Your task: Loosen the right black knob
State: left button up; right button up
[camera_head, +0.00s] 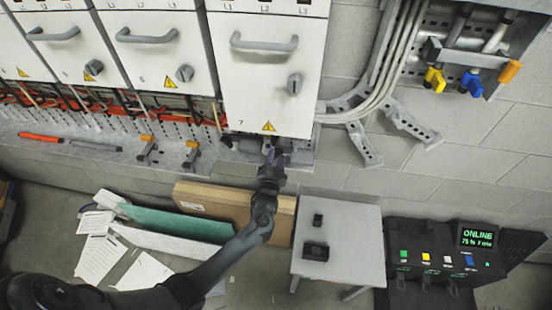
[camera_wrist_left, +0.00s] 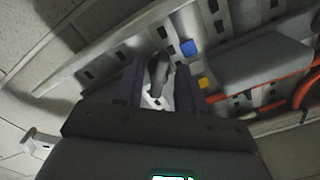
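My left gripper (camera_head: 273,156) reaches up to the underside of the right-hand drive cabinet (camera_head: 265,85), the one marked 7. In the left wrist view, its two dark fingers (camera_wrist_left: 160,85) stand apart. A dark, elongated knob-like part (camera_wrist_left: 157,68) shows between them, with pale gaps around it, so the fingers do not look closed on it. I cannot tell whether this is the right black knob. In the head view, the gripper and shadow hide most of the small dark parts under the cabinet. My right gripper is not in view.
Grey perforated metal (camera_wrist_left: 215,45), a blue block (camera_wrist_left: 189,47) and orange cables (camera_wrist_left: 290,88) lie close around the gripper in the wrist view. A small grey table (camera_head: 345,225) with black items stands below right. A control console (camera_head: 445,255) stands farther right.

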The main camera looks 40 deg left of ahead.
pick_arm(q)
jog(key=p+v, duration=0.1)
jog(key=v, duration=0.9)
jog(key=shift+s+d, duration=0.15)
jog(key=shift+s, duration=0.05)
